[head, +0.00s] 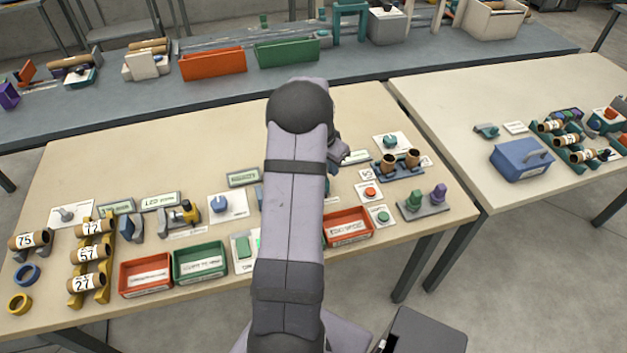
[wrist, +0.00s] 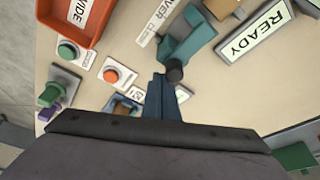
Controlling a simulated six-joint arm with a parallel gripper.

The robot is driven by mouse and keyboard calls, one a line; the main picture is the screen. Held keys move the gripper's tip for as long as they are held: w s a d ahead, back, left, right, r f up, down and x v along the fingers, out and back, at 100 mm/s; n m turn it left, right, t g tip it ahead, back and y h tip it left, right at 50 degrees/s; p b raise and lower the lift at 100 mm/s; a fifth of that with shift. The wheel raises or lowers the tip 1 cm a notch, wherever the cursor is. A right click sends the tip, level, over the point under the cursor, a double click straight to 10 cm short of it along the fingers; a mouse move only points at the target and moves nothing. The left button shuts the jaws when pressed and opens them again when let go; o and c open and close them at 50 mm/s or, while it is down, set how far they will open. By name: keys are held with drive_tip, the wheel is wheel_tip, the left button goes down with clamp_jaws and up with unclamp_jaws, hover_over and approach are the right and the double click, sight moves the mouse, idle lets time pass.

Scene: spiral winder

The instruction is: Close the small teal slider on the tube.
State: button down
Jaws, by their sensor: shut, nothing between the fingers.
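Two brown tubes (head: 400,161) stand in a blue holder (head: 402,171) at the right of the near table in the head view. Part of a blue holder with a brown tube (wrist: 124,106) also shows in the wrist view, just left of my fingers. I cannot make out a small teal slider on a tube. My gripper (head: 342,154) is left of these tubes in the head view, partly hidden behind my arm. In the wrist view my gripper (wrist: 159,80) is shut and empty, with its fingertips near a teal device (wrist: 190,38) with a dark round end.
A READY sign (wrist: 255,33) lies right of the teal device. A red bin (head: 347,228), a red button (head: 370,192) and a green button (head: 381,215) are nearer the front edge. Purple and green knobs (head: 425,200) stand at the right corner.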

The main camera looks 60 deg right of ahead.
drive_tip(key=shift+w+a+b, duration=0.5)
drive_tip(key=shift+w+a, duration=0.55)
idle(0.5)
drive_tip(key=shift+s+d, duration=0.45)
idle(1.3)
drive_tip(key=shift+r, duration=0.15)
wheel_tip(320, 180, up, 7)
drive_tip(key=p, duration=0.4)
idle(0.5)
idle(0.4)
